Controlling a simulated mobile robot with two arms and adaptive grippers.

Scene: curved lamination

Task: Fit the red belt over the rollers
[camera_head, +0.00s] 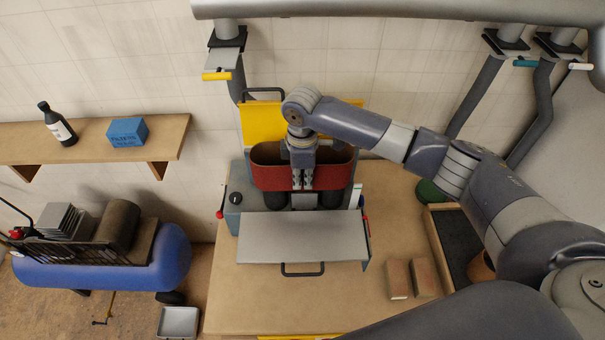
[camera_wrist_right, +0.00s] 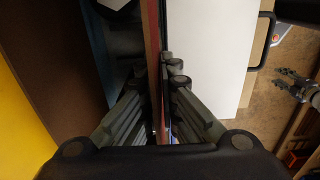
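The red belt (camera_head: 279,178) is a wide loop, seen in the head view above the machine at the back of the bench. It hangs over or around the tops of two dark rollers (camera_head: 331,199); I cannot tell how far down it sits on them. My right gripper (camera_head: 303,183) points down at the middle of the belt's near side. In the right wrist view the belt's edge (camera_wrist_right: 154,45) runs between the fingers (camera_wrist_right: 157,75), which are closed on it. My left gripper is not in the head view; a small grey jointed part (camera_wrist_right: 293,84) in the wrist view may be it.
A yellow panel (camera_head: 262,124) stands behind the belt. A grey flat plate (camera_head: 300,237) with a handle lies in front of the rollers. Two brown blocks (camera_head: 398,279) and a dark tray (camera_head: 457,250) are to the right. The bench front is mostly clear.

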